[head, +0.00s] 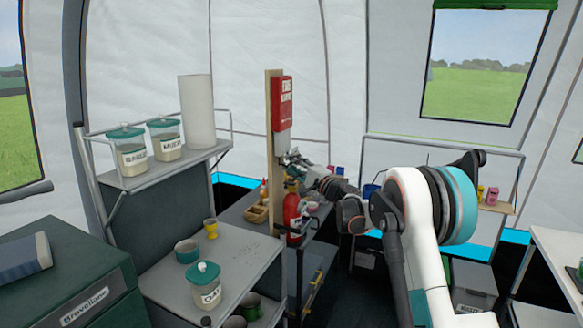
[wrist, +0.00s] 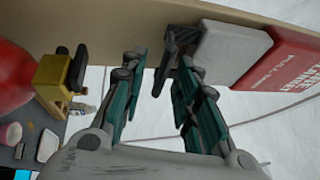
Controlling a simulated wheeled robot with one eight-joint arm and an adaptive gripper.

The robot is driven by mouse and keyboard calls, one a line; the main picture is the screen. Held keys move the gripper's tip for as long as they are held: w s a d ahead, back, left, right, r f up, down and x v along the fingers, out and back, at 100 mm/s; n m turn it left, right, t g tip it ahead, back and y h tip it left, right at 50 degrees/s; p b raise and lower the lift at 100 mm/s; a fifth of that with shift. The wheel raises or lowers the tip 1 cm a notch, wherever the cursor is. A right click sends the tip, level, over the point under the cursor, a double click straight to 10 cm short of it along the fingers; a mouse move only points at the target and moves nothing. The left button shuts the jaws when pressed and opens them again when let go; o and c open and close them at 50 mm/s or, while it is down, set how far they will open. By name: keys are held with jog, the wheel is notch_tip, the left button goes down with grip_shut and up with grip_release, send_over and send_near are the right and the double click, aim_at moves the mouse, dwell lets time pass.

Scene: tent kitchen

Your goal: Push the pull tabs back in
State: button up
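A red fire blanket case (head: 283,100) hangs on a wooden post (head: 272,165); it shows at the upper right of the wrist view (wrist: 280,62). A light grey block (wrist: 232,52) extends from its lower end, also seen in the head view (head: 282,142). Dark grey tabs (wrist: 180,42) stick out beyond that block. My gripper (wrist: 160,72) is open, its teal-padded fingers apart, just below the case. One tab end reaches between the fingers, close to the right one. I see nothing gripped; whether a finger touches the tabs I cannot tell.
A red extinguisher (head: 292,212) with a brass valve (wrist: 66,72) stands below the case, close to my arm. A shelf with jars (head: 130,155) and a paper roll (head: 197,112) is at left. A grey counter (head: 170,270) holds a lidded jar (head: 204,287).

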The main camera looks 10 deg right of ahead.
jog(key=shift+w+a+r, duration=0.1)
jog(key=shift+w+a, duration=0.15)
jog(key=shift+w, duration=0.2)
grip_shut()
jog(key=shift+r, duration=0.1)
notch_tip(320, 180, up, 8)
jog(key=p, duration=0.4)
jog(key=shift+r, duration=0.25)
grip_release()
